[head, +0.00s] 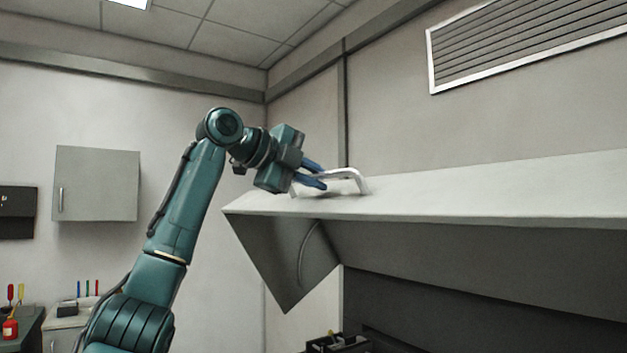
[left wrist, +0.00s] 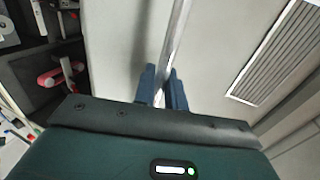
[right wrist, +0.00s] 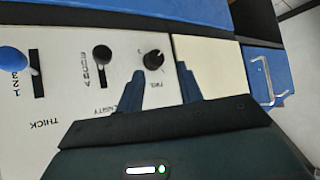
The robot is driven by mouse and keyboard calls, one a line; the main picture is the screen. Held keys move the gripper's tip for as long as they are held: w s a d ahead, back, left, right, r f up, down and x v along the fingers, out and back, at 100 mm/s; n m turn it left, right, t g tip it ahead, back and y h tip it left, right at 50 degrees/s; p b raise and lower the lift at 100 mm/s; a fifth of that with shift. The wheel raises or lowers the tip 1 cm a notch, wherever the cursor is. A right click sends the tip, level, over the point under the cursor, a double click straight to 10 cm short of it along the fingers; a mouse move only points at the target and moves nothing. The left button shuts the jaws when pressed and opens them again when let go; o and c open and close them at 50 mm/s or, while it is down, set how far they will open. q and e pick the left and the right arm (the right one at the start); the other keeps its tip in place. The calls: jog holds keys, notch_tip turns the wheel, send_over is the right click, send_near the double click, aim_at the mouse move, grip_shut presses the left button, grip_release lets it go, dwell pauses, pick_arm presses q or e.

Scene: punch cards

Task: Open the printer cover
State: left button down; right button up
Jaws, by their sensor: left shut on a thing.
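The printer cover (head: 450,195) is a large pale grey lid. In the head view it stands high and tilted, with its dark underside and a triangular side panel (head: 280,255) showing. Its light bar handle (head: 350,174) sticks up near the left end. My left gripper (head: 322,178) is shut on this handle. In the left wrist view the handle (left wrist: 176,40) runs between the two blue fingers (left wrist: 163,80). My right gripper (right wrist: 163,80) shows only in the right wrist view, open and empty, above a white control panel (right wrist: 75,65).
The panel has slider knobs and a black dial (right wrist: 154,60). A blue drawer front (right wrist: 262,75) with a metal handle is to its right. A wall cabinet (head: 97,184) hangs at the left. A vent (head: 530,45) is high on the right wall. Dark space lies under the cover.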

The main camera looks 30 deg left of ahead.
pick_arm(q)
jog(key=c, duration=1.5)
grip_release()
jog(key=shift+c, duration=0.2)
jog(key=b+v, duration=0.1)
jog(key=v, duration=1.2)
jog(key=shift+s+b, duration=0.15)
jog(key=shift+b, duration=0.2)
jog(key=shift+c, duration=0.3)
